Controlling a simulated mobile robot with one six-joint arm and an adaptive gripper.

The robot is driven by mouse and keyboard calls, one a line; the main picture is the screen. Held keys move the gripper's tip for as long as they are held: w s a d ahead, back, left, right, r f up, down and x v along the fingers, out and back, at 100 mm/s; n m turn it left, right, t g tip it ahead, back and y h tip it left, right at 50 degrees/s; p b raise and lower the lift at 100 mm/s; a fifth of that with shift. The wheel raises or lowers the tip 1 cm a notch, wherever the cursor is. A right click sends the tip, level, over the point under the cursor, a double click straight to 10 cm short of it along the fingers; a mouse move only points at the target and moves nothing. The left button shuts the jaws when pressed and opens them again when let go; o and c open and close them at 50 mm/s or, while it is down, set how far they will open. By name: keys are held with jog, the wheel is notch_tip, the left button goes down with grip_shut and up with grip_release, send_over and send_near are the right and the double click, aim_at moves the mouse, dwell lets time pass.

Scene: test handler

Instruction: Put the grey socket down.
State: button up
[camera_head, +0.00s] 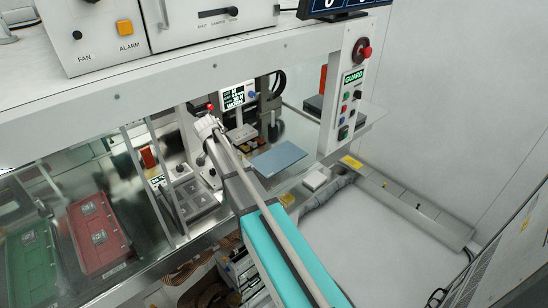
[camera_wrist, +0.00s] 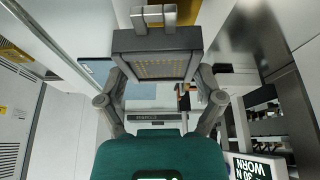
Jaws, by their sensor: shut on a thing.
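The grey socket (camera_wrist: 157,56) is a dark grey block with a grid of gold contacts and two light metal clips. In the wrist view my gripper (camera_wrist: 160,72) is shut on it, with one finger at each side. The socket is held in front of the teal gripper body, and I cannot tell its height above anything. In the head view my arm reaches into the test handler, and the gripper and socket cannot be made out behind it. A blue-grey mat (camera_head: 279,159) lies flat to the right of my arm.
A small screen (camera_head: 233,98) reading WORN stands behind the arm's end; it also shows in the wrist view (camera_wrist: 252,168). Red (camera_head: 97,233) and green (camera_head: 33,262) trays lie at the left behind clear panels. A control post (camera_head: 348,95) stands at the right. A white block (camera_head: 316,180) lies near the mat.

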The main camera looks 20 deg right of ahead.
jog(key=d, duration=0.1)
jog(key=s+d+r+n, duration=0.1)
jog(key=d+p, duration=0.1)
jog(key=shift+s+d+r, duration=0.15)
jog(key=shift+s+d, duration=0.05)
jog(key=shift+s, duration=0.05)
jog(key=s+d+r+n+t+y+p, duration=0.1)
jog(key=s+d+r+n+p, duration=0.3)
jog(key=s+d+n, duration=0.1)
jog(key=s+d+r+n+t+y+p, duration=0.1)
jog(key=s+d+r+n+y+p, duration=0.1)
jog(key=s+d+n, duration=0.4)
jog(key=shift+s+d+r+t+y+p, duration=0.35)
jog(key=shift+s+d+r+p, duration=0.2)
jog(key=shift+d+r+p, duration=0.55)
jog(key=shift+d+f+n+b, duration=0.2)
jog(key=shift+f+n+b, duration=0.15)
jog(key=shift+n, duration=0.15)
jog(key=shift+w+r+n+t+y+b, duration=0.15)
jog(key=shift+n+t+y, duration=0.25)
jog(key=shift+n, duration=0.5)
jog(key=shift+w+r+n+t+y+b, duration=0.15)
jog(key=shift+n+t+y+b, duration=0.15)
jog(key=shift+n, duration=0.6)
jog(key=shift+f, duration=0.1)
jog(key=shift+w, duration=0.15)
